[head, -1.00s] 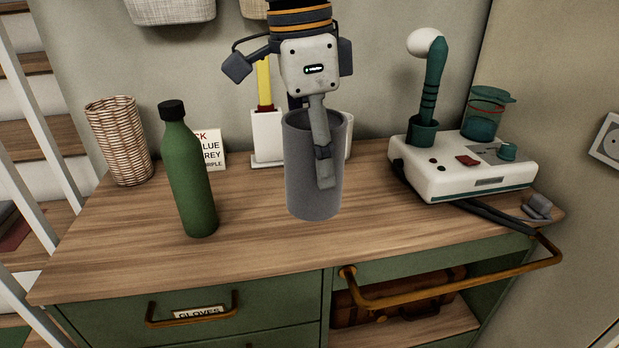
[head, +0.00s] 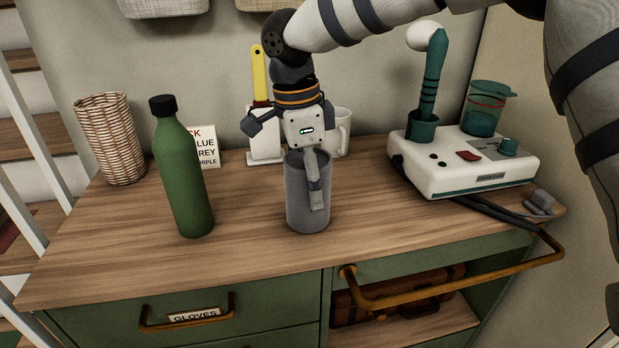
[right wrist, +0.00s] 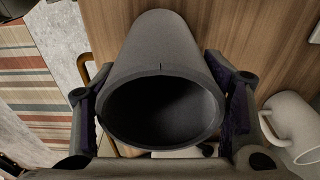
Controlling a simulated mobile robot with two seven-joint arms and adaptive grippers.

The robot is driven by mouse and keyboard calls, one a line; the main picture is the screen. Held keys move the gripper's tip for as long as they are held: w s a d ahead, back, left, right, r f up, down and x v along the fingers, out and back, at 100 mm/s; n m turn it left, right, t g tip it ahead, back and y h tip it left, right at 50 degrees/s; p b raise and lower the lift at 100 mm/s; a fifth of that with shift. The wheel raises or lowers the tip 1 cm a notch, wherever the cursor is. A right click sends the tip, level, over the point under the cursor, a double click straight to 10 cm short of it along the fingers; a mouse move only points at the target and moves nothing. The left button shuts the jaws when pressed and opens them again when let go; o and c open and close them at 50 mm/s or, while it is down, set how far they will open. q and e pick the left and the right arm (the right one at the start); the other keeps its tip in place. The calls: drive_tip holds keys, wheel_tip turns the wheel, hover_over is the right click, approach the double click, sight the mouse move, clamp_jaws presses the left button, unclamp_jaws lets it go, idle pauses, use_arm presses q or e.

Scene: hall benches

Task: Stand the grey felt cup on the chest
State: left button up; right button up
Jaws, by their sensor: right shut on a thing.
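The grey felt cup (head: 296,205) is upright at the middle of the wooden top of the green chest (head: 110,250). Its base is at the wood or just above it; I cannot tell whether it touches. My right gripper (head: 316,185) comes down from above and is shut on the cup's walls. In the right wrist view the cup (right wrist: 160,45) sits between the two fingers (right wrist: 162,110), its dark open mouth facing the camera and looking empty. My left gripper is not in view.
A green bottle (head: 184,180) stands left of the cup, with a wicker tumbler (head: 108,140) and a sign (head: 206,150) behind. A white mug (head: 342,125) and a white holder (head: 264,148) stand behind the cup. A white machine (head: 450,175) stands right. Bare wood lies between.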

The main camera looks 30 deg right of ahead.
drive_tip(key=o, duration=1.1)
drive_tip(key=shift+f, duration=0.1)
drive_tip(key=r, duration=0.4)
drive_tip(key=a+r, duration=0.1)
drive_tip(key=r, duration=0.7)
drive_tip(key=shift+w+a+r+b, duration=0.15)
drive_tip(key=shift+a+b, duration=0.1)
drive_tip(key=shift+b, duration=0.05)
